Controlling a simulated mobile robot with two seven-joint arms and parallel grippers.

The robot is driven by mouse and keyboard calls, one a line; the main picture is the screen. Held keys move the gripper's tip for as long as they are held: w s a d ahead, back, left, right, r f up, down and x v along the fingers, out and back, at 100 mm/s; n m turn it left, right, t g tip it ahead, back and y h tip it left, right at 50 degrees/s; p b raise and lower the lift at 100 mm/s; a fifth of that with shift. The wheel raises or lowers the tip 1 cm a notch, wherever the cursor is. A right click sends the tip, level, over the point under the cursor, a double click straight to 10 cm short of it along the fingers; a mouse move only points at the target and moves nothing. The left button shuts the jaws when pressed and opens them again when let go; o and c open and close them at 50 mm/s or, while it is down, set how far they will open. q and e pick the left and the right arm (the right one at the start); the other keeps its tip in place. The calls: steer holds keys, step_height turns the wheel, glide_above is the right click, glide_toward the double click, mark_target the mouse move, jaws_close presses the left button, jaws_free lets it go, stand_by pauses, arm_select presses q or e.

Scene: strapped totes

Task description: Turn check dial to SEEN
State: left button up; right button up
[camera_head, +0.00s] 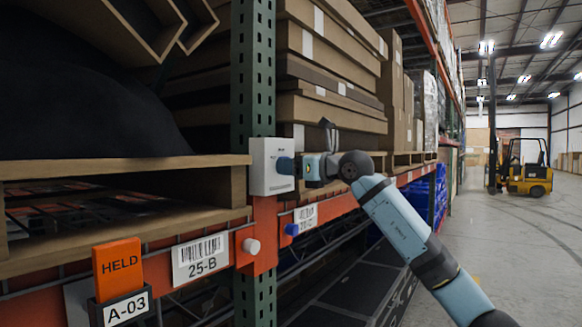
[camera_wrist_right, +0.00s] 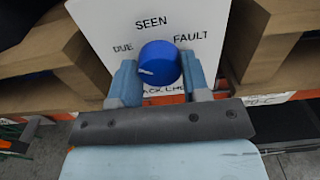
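The check dial is a blue round knob (camera_wrist_right: 158,63) on a white panel in the right wrist view. The panel (camera_wrist_right: 90,22) reads SEEN at the top, DUE at left and FAULT at right; the lower lettering is partly hidden by my gripper. The knob's white mark points left, on the DUE side, away from SEEN. My right gripper (camera_wrist_right: 159,75) has one finger on each side of the knob, both seeming to touch it. In the head view, this gripper (camera_head: 287,166) meets the face of the white box (camera_head: 268,152) on the green post. My left gripper is not in view.
An orange HELD card (camera_head: 120,266) stands above an A-03 label at lower left. Pallet boards flank the post. A yellow forklift (camera_head: 528,172) stands far down the clear aisle.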

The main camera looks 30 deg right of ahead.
steer(key=shift+c, duration=1.3)
steer(key=shift+a+m+b, duration=0.1)
steer(key=shift+m+b, duration=1.4)
steer(key=shift+m, duration=4.5)
